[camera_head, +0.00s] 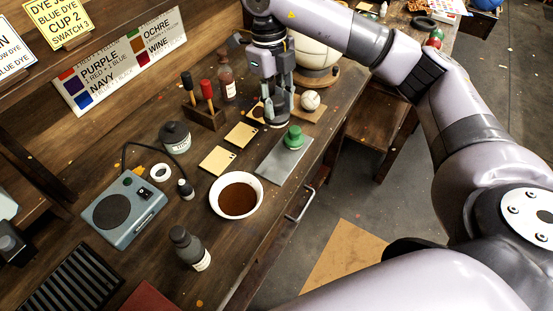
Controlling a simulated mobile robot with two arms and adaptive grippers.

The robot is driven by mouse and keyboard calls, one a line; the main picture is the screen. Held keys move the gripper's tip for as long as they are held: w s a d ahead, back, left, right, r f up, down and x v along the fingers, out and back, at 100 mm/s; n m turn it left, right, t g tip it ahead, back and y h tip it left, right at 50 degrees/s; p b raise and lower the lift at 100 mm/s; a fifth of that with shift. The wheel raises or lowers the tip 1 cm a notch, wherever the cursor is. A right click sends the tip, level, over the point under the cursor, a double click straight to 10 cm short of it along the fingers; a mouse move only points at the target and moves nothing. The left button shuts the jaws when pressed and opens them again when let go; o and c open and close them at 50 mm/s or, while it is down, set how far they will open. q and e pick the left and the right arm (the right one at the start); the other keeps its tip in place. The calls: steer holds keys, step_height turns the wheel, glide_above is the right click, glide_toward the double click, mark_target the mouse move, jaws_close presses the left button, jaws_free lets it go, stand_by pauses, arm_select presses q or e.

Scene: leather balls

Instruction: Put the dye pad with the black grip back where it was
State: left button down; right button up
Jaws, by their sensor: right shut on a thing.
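My right gripper (280,114) reaches down over the back right of the bench, beside the swatches. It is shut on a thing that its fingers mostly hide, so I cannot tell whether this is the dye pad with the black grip. A wooden rack (207,117) stands left of the gripper. An upright tool with a black grip (187,80) and one with a red grip (207,89) stand at the rack. A swatch with a dark round patch (257,113) lies close to the gripper's left. My left gripper is not in view.
A green-knobbed piece (293,137) sits on a metal plate (271,171) in front of the gripper. A ball (310,100) lies on a board at its right. A dark bottle (227,82), plain swatches (217,160) and a brown-filled bowl (237,199) stand nearby.

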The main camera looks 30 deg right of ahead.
step_height(320, 180, down, 18)
steer(key=shift+f+p, duration=0.15)
steer(key=shift+p, duration=0.7)
steer(key=shift+f, duration=0.1)
steer(key=o, duration=1)
